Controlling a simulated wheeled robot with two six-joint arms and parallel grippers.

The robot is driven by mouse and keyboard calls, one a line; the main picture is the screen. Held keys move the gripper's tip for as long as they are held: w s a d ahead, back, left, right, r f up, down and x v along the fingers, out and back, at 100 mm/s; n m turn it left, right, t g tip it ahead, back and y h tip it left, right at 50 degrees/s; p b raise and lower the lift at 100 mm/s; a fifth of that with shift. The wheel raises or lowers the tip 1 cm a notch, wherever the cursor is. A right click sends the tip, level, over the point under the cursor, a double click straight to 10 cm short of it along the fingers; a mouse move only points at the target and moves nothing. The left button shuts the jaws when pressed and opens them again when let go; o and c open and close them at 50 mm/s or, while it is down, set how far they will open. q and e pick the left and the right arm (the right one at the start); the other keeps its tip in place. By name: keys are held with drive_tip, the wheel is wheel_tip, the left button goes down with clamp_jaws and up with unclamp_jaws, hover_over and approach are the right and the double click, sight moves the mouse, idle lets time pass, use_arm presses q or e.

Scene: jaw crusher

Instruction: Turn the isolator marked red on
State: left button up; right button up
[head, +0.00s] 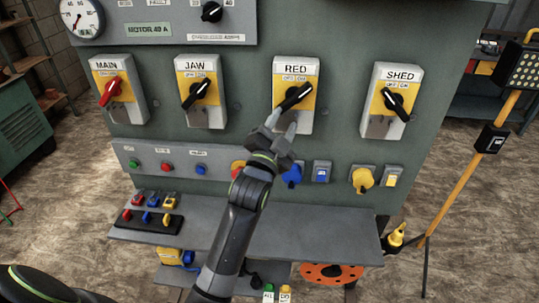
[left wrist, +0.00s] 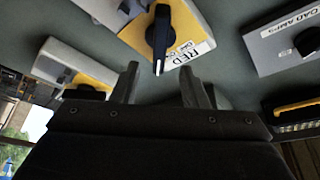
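The isolator labelled RED (head: 306,71) is a grey box with a yellow plate on the green panel. Its black rotary handle (head: 295,97) lies diagonally, from lower left to upper right. My left gripper (head: 281,122) is just below the handle, over the box's lower part. In the left wrist view the gripper (left wrist: 160,84) is open, with nothing between its fingers. The RED handle (left wrist: 158,36) shows beyond the fingertips, apart from them, with the box's label (left wrist: 190,52) beside it. The OFF/ON print is too small to read reliably. My right gripper is not in view.
MAIN (head: 105,64), with a red handle, and JAW (head: 197,65) are left of RED; SHED (head: 403,74) is right. Below are a row of buttons (head: 165,167) and a grey shelf (head: 310,240) with padlocks (head: 153,199). A yellow lamp pole (head: 460,170) stands right.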

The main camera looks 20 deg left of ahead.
use_arm(q)
drive_tip(key=b+v, duration=0.3)
drive_tip(key=v, duration=0.5)
drive_tip(key=shift+s, duration=0.35)
drive_tip(key=shift+f, duration=0.1)
